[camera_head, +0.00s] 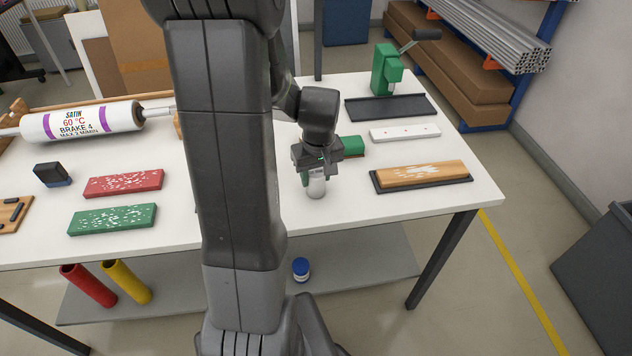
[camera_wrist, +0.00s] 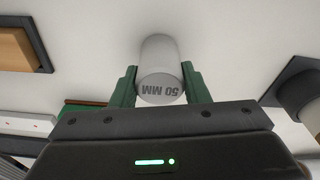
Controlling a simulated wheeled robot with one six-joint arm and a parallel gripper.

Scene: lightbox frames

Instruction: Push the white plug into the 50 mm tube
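The white plug (camera_wrist: 160,58) is a short pale cylinder with "50 MM" printed on the end facing the wrist camera. In the head view the plug (camera_head: 317,187) stands upright below my gripper (camera_head: 311,175), over the white table. My gripper's green fingers (camera_wrist: 160,80) close on both sides of it in the wrist view, with no clear gap. I cannot tell whether its lower end touches the table. A red tube (camera_head: 88,285) and a yellow tube (camera_head: 128,281) lean below the table at the left. No size mark shows on either.
On the table (camera_head: 350,222), a green block (camera_head: 352,146) lies just behind my gripper. A wooden board on a black tray (camera_head: 420,182), a white strip (camera_head: 404,132) and a green press (camera_head: 386,70) are to the right. Red (camera_head: 123,183) and green (camera_head: 112,219) boards lie left.

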